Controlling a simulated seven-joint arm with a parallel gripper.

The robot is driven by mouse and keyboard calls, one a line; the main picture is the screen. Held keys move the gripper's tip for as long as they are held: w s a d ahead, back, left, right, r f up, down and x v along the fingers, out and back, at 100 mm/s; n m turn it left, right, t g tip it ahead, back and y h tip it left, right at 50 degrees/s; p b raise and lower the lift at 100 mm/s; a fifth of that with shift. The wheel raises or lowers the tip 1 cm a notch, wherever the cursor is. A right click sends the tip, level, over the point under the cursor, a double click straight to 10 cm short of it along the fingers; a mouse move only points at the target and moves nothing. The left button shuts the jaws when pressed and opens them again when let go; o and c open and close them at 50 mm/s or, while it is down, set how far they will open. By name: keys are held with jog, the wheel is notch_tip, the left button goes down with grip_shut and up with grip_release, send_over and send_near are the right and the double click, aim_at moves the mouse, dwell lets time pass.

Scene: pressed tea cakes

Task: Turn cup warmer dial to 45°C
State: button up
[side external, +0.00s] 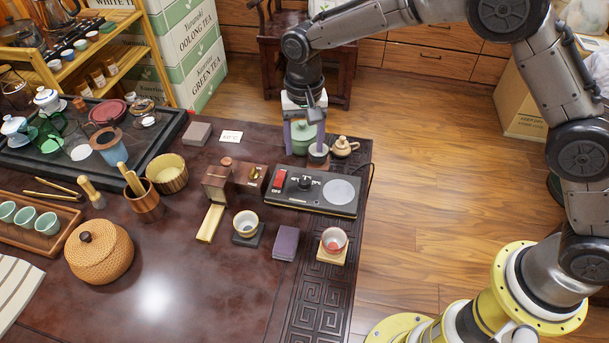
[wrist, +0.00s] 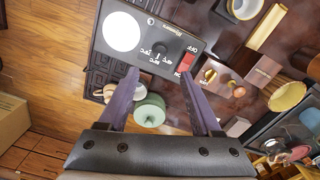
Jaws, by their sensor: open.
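The cup warmer (side external: 330,200) is a flat black box near the right table edge, with a pale round plate, a black dial (side external: 305,183) and a red switch (side external: 280,180). The wrist view shows the warmer (wrist: 128,58) upside down, with white markings around its dial (wrist: 158,47); the dial's pointed setting is too small to read. My gripper (side external: 305,150) is open and empty, above the table behind the warmer. In the wrist view, its purple fingers (wrist: 160,80) spread below the dial, apart from it. A white card (side external: 231,136) bears small print that seems to read 45°C.
A wooden box (side external: 217,183) stands left of the warmer. A cup (side external: 246,223) and a reddish cup (side external: 334,240) stand in front.

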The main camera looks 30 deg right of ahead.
aim_at(305, 180)
notch_tip(305, 180, down, 11)
jog(key=shift+f, duration=0.1)
dwell(0.3)
grip_shut()
